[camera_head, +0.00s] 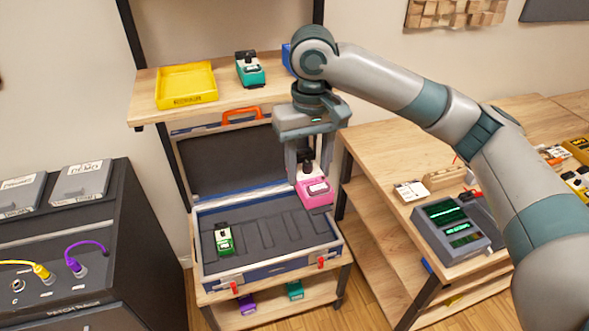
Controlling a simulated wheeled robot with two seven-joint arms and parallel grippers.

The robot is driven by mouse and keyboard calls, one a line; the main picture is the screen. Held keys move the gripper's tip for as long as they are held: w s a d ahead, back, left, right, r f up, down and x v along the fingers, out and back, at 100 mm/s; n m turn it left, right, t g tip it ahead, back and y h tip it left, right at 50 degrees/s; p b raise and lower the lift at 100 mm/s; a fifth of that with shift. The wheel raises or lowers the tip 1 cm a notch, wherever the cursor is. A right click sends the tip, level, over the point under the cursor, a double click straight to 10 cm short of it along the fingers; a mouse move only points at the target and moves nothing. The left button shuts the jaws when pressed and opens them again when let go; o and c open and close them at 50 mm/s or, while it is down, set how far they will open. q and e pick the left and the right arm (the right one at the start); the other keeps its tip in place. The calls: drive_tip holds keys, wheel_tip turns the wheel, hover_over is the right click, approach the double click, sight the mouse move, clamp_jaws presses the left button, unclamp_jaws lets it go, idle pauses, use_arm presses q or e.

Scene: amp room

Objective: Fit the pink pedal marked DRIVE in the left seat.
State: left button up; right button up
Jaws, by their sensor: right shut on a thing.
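The pink pedal (317,192) is held in my right gripper (308,172), whose fingers close on its dark upper end. It hangs in front of the right part of the open case (270,268); its marking is too small to read. The case has a dark foam insert (272,236) with several recessed seats. A green pedal (224,240) with a white label is at the left of the insert, so the leftmost place looks taken. The seats in the middle and right look empty, partly hidden by the pink pedal. My left gripper is out of view.
The raised lid (232,160) stands behind the insert. Above is a shelf (145,107) with a yellow tray (186,84) and teal pedal (250,70). A dark amp cabinet (140,240) is left; a wooden bench (400,150) with a tester (452,230) is right.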

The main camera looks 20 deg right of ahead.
drive_tip(key=s+d+r, duration=0.1)
drive_tip(key=s+d, duration=0.1)
drive_tip(key=s, duration=0.5)
drive_tip(key=shift+s+d+r+m, duration=0.25)
drive_tip(key=shift+d+m, duration=0.15)
drive_tip(key=shift+d, duration=0.1)
